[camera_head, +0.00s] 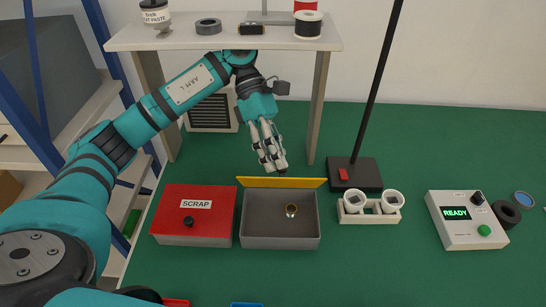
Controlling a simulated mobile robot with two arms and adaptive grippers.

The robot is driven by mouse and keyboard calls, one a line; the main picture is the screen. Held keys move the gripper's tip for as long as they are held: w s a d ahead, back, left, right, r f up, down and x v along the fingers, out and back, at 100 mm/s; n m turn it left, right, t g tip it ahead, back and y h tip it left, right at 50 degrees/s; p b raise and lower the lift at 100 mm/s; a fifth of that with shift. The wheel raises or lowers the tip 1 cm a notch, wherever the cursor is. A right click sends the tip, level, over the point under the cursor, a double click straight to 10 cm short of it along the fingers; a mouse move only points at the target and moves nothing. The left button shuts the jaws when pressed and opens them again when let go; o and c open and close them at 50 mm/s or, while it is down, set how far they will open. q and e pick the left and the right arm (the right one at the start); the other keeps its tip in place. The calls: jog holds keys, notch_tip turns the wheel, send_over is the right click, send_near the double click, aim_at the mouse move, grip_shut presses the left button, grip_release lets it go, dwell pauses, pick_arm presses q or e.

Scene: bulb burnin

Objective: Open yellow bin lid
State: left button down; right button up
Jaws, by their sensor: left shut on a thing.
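The yellow lid (304,183) stands raised along the back edge of the grey bin (281,243), and the bin's inside is open to view. A small brass-rimmed round item (291,210) lies in the bin. My left gripper (275,168) reaches down just behind the lid's top edge, with its fingers closed together at the lid. The lid's far side, and whatever part of it the fingertips grip, is hidden. My right gripper is out of view.
The red SCRAP box (220,225) with a black knob sits left of the bin. A lamp base (354,174) and a white holder with two cups (370,215) stand to the right, then a tester reading READY (467,220). A shelf (225,39) stands behind.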

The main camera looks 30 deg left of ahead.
pick_arm(q)
jog(key=c, duration=1.7)
grip_release()
jog(key=shift+w+a, duration=0.45)
jog(key=shift+w, duration=0.25)
jog(key=o, duration=0.5)
jog(key=shift+w+f, duration=0.55)
jog(key=shift+w, duration=0.35)
jog(key=shift+s+d, duration=0.1)
jog(key=shift+s, duration=0.35)
jog(key=shift+r, duration=0.1)
